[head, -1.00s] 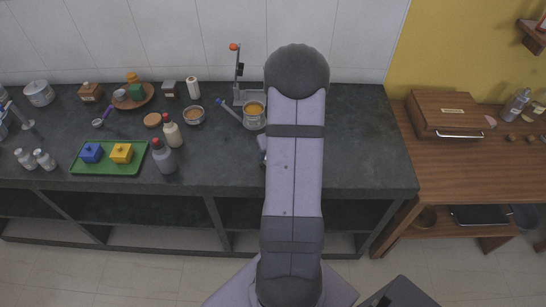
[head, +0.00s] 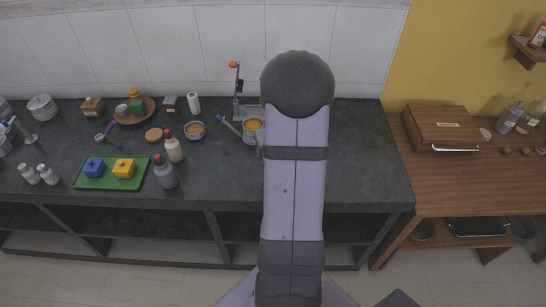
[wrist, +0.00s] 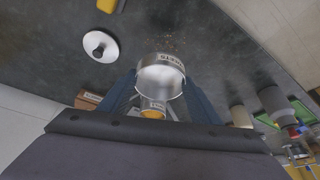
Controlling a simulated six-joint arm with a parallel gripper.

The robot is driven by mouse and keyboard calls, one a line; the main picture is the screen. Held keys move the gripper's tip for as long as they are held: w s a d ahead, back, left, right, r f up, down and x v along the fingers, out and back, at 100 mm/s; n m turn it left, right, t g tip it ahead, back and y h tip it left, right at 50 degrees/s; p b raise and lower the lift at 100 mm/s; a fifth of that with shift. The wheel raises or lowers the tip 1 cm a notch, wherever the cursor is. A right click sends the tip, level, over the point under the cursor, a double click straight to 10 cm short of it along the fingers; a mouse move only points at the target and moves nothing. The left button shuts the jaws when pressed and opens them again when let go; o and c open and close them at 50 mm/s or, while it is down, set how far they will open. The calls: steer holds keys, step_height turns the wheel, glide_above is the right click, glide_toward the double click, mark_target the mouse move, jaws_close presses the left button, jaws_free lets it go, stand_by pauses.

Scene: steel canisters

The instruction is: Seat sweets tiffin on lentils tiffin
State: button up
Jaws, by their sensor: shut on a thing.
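The sweets tiffin (wrist: 161,82) is a round, open steel canister with a label on its rim. It is between the two blue fingers of my gripper (wrist: 160,92), which is shut on it. Its bright inside shows in the wrist view, with no contents I can make out. The lentils tiffin (wrist: 152,113), with orange contents and a label, appears just below it in the wrist view, partly covered. The gap between them cannot be told. In the head view the lentils tiffin (head: 252,126) stands beside the upright stand, left of my arm. My arm hides the sweets tiffin there.
An upright stand (head: 238,95) with an orange knob rises behind the lentils tiffin. A blue-handled tool (head: 229,126) and a bowl (head: 194,130) are to its left. Bottles (head: 173,150) and a green tray (head: 146,174) stand farther left.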

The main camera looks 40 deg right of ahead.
steer(key=shift+r, duration=0.75)
steer(key=shift+w+d+r, duration=0.2)
steer(key=shift+w, duration=0.15)
steer(key=w+d+r+p, duration=0.1)
steer(key=w+d+p, duration=0.2)
steer(key=w, duration=0.5)
steer(key=w+d+r+p, duration=0.2)
steer(key=w+p, duration=0.4)
steer(key=w, duration=0.3)
steer(key=shift+d, duration=0.9)
steer(key=shift+f, duration=0.15)
steer(key=shift+s+f+b, duration=0.1)
steer(key=shift+f+b, duration=0.75)
steer(key=shift+f, duration=0.8)
steer(key=shift+f+b, duration=0.8)
steer(key=shift+f, duration=0.1)
steer(key=shift+b, duration=0.65)
